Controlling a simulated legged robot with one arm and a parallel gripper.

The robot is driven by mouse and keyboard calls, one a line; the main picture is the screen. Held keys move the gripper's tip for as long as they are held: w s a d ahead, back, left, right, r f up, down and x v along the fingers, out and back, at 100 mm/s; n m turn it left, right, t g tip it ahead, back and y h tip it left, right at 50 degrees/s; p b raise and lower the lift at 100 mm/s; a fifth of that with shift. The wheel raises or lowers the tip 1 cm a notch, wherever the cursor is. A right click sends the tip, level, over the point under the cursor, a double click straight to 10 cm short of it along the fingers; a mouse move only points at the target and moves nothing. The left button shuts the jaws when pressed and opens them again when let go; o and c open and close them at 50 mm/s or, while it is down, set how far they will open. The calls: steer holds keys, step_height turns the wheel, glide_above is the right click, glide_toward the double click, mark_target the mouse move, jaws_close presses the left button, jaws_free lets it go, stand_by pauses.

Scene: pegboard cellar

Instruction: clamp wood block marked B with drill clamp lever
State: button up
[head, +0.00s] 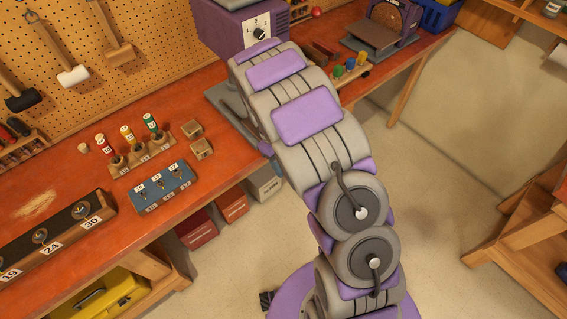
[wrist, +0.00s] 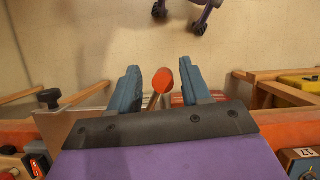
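In the wrist view my gripper (wrist: 160,82) is open, with two blue fingers apart. An orange-red knob on a thin stem (wrist: 161,80), which looks like the clamp lever, shows between the fingers with a gap on each side; I cannot tell how deep it sits. In the head view the purple drill (head: 222,28) with a numbered dial stands on the bench, and its grey base (head: 228,108) is partly hidden behind my arm. My gripper is hidden there. Two small wood blocks (head: 192,128) (head: 201,149) lie left of the base; no letter is readable. The clamp jaws are not visible.
On the orange bench (head: 75,165) are a holder of coloured bits (head: 142,157), a blue numbered block (head: 162,187) and a long dark numbered rack (head: 50,240). A sander (head: 388,25) stands at the back right.

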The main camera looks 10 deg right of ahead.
steer(key=p+v, duration=0.1)
steer(key=v, duration=1.6)
steer(key=shift+a, duration=0.2)
steer(key=shift+w, duration=0.1)
steer(key=s+d+r+m+t+y+b, duration=0.1)
steer(key=s+d+r+m, duration=0.2)
steer(key=s, duration=0.6)
steer(key=s+d+r+m+b, duration=0.1)
steer(key=s+d+r, duration=0.25)
steer(key=s, duration=0.55)
steer(key=s+a+f+m+t+y+b, duration=0.1)
steer(key=s+f+m+b, duration=0.1)
steer(key=s, duration=1.6)
steer(key=shift+s+a+f, duration=0.15)
steer(key=shift+s+f, duration=0.05)
steer(key=shift+f, duration=0.55)
